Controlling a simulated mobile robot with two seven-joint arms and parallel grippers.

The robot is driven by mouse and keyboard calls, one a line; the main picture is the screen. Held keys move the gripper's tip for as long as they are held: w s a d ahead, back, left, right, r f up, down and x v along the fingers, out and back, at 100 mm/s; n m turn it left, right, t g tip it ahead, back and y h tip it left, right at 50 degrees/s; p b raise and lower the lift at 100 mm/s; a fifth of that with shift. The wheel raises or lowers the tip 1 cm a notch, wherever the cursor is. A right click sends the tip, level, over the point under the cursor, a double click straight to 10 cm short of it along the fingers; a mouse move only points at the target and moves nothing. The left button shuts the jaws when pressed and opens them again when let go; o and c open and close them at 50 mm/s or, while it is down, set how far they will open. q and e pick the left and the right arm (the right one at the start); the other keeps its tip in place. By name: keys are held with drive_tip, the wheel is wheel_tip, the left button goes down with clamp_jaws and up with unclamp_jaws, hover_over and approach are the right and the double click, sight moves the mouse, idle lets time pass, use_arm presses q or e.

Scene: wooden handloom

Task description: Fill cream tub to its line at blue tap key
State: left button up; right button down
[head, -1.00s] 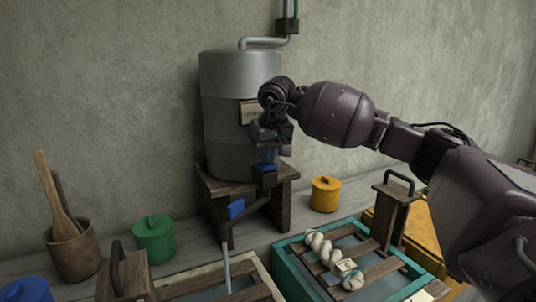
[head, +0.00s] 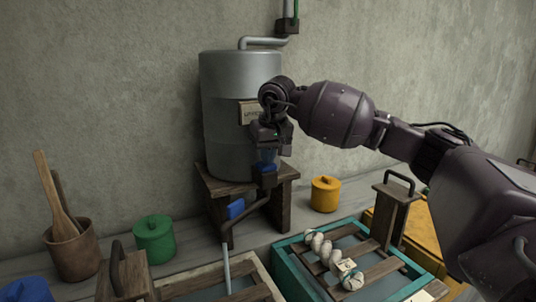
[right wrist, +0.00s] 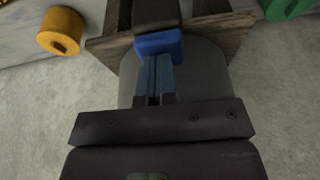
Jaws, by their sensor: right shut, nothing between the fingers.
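The blue tap key (head: 267,167) sits on the dark tap at the front of the grey metal tank. My right gripper (head: 268,157) is shut and empty, with its fingertips at the key from above; I cannot tell whether they touch. The key also shows in the right wrist view (right wrist: 158,43), just beyond the fingertips (right wrist: 156,60). Grey-blue liquid shows in the tub between wooden slats. Its fill line cannot be made out. My left gripper is not in view.
The tank (head: 228,105) stands on a wooden stand (head: 285,190) against the wall. A teal tub (head: 290,272) holding a twisted white skein is at right.

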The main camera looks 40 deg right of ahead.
drive_tip(key=p+v, duration=0.2)
drive_tip(key=v, duration=0.8)
drive_tip(key=shift+r, duration=0.35)
drive_tip(key=shift+s, duration=0.1)
